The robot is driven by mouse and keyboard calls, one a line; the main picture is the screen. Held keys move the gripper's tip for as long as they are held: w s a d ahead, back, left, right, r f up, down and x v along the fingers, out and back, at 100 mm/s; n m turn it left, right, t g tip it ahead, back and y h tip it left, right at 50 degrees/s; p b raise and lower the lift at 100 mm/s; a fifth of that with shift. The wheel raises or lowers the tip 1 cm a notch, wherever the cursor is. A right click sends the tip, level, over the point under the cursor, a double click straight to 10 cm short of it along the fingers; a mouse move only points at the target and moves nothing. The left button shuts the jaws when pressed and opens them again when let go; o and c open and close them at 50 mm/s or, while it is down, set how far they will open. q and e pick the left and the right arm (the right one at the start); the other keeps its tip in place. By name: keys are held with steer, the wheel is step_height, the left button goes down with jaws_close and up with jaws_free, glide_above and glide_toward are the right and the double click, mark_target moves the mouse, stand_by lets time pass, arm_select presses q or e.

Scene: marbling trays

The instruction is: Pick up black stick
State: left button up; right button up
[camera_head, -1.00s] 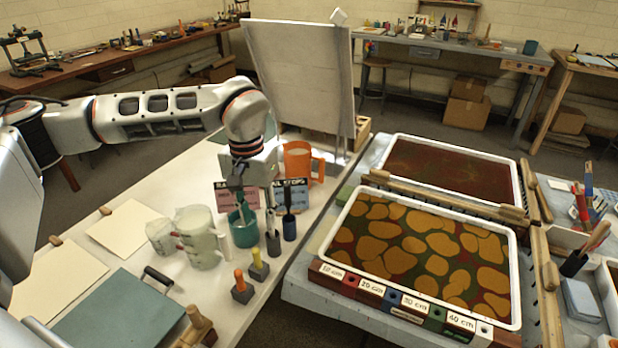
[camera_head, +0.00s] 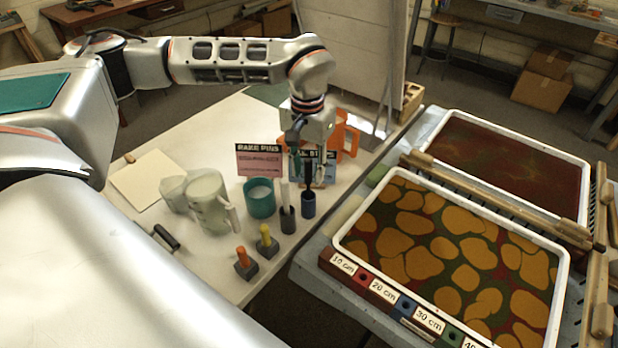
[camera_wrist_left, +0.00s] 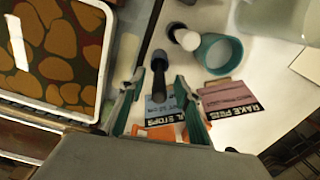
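The black stick (camera_head: 308,181) stands upright in a small dark blue holder (camera_head: 308,207) on the white table. My left gripper (camera_head: 307,166) points down over the stick's upper part. In the left wrist view, the gripper (camera_wrist_left: 157,98) is open, with its two fingers apart on either side of the stick (camera_wrist_left: 158,84). I see no clear contact between the fingers and the stick. My right gripper is not in view.
A grey holder with a white stick (camera_head: 285,193) stands close to the left. Beside it are a teal cup (camera_head: 261,198) and a pitcher (camera_head: 207,200). Marbling trays (camera_head: 340,236) lie right.

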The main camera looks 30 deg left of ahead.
mark_target(308, 185)
arm_select(q)
step_height(308, 185, down, 4)
steer(key=shift+r, duration=0.2)
steer(key=shift+w, duration=0.1)
steer(key=c, duration=0.9)
steer(key=shift+c, duration=0.2)
steer(key=shift+r, duration=0.15)
